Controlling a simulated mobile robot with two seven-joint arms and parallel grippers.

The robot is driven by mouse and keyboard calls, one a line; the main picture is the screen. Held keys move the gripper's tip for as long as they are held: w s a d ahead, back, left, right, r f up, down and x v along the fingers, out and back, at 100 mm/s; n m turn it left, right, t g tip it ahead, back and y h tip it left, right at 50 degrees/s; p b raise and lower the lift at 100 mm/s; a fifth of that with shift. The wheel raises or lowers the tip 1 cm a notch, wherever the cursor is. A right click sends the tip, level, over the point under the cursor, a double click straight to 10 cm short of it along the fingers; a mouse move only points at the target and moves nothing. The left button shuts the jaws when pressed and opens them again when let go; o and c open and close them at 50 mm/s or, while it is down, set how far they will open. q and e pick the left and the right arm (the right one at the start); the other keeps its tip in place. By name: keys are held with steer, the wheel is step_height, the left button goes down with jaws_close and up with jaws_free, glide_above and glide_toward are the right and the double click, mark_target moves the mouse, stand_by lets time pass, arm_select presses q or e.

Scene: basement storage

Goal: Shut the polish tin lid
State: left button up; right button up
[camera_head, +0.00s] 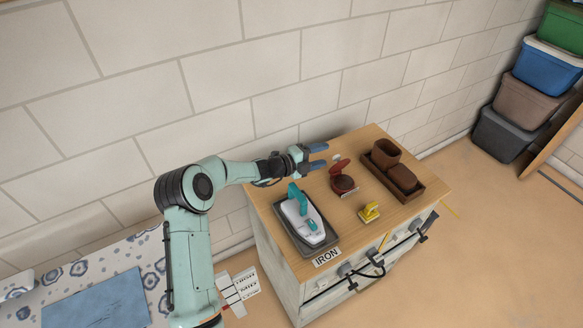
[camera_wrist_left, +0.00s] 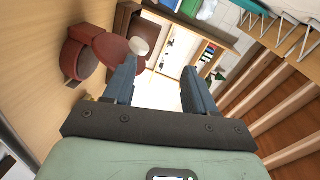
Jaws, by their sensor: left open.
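The polish tin (camera_head: 344,185) is a round, dark red tin on the wooden top of a cabinet. Its lid (camera_head: 339,168) stands raised at the back of the tin, so the tin is open. The tin also shows at the upper left in the left wrist view (camera_wrist_left: 78,60), with its red lid (camera_wrist_left: 113,46) beside it. My left gripper (camera_head: 319,156) is open and empty. It is above the cabinet top, just left of and behind the lid, apart from it as far as I can see. My right gripper is not in view.
A white and teal iron (camera_head: 303,217) rests on a dark tray left of the tin. A yellow brush-like item (camera_head: 369,212) lies in front. A brown tray (camera_head: 430,187) with brown boxes stands to the right. Stacked bins (camera_head: 528,93) are far right. The wall is close behind.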

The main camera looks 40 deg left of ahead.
arm_select(q)
steer(key=f+p+v, duration=0.1)
steer(key=p+v, duration=0.1)
steer(key=v, duration=0.8)
steer(key=shift+s+f, duration=0.2)
steer(key=shift+f, duration=0.2)
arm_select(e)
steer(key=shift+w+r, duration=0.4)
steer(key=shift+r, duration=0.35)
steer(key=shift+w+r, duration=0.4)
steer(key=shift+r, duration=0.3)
arm_select(q)
steer(key=shift+d, duration=0.1)
steer(key=shift+w+p, duration=0.1)
steer(key=shift+p, duration=0.55)
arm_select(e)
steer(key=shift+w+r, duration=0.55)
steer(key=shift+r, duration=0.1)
